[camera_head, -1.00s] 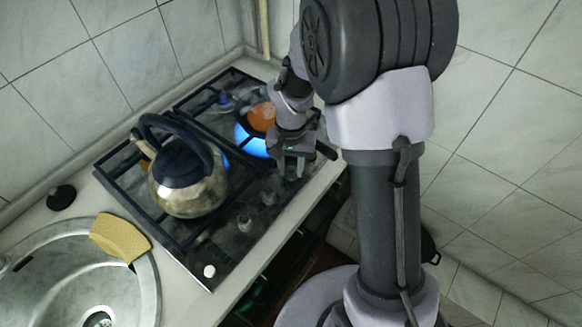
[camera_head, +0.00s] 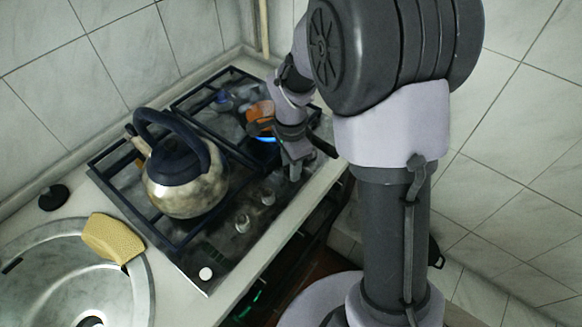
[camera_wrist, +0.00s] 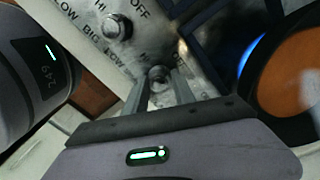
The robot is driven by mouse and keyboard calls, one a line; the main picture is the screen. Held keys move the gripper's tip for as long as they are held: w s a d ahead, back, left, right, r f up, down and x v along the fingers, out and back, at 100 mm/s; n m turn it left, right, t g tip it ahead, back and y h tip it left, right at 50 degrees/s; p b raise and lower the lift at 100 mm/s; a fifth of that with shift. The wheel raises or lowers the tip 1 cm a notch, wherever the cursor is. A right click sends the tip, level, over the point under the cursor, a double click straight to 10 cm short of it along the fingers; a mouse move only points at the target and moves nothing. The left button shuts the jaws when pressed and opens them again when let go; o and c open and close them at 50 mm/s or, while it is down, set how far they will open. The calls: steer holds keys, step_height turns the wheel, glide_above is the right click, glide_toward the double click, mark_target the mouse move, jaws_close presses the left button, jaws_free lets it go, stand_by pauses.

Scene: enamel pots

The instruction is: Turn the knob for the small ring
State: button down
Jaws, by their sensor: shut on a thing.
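My gripper (camera_head: 294,172) is at the right end of the knob row on the hob's front edge. In the wrist view my gripper (camera_wrist: 160,88) points at the panel, its two fingers on either side of a metal knob (camera_wrist: 159,74) and shut on it. A second knob (camera_wrist: 117,27) sits apart at upper left, with panel lettering "OFF", "HI", "LOW" and "BIG" around it. In the head view two more knobs, one (camera_head: 268,196) and another (camera_head: 243,222), stand free along the edge. The held knob is hidden there by my gripper. I cannot tell which ring is the small one.
A kettle (camera_head: 187,190) with a dark handle stands on the hob's left grate. A dark pan with an orange inside (camera_wrist: 290,72) is beside my gripper, with blue flame (camera_wrist: 250,58) at its edge. A yellow sponge (camera_head: 112,238) lies on the sink rim (camera_head: 143,285).

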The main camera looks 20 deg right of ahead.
steer(key=shift+m+b, duration=0.6)
steer(key=shift+m, duration=1.2)
steer(key=c, duration=1)
jaws_free()
step_height(320, 180, up, 18)
steer(key=p, duration=0.7)
steer(key=shift+f, duration=0.25)
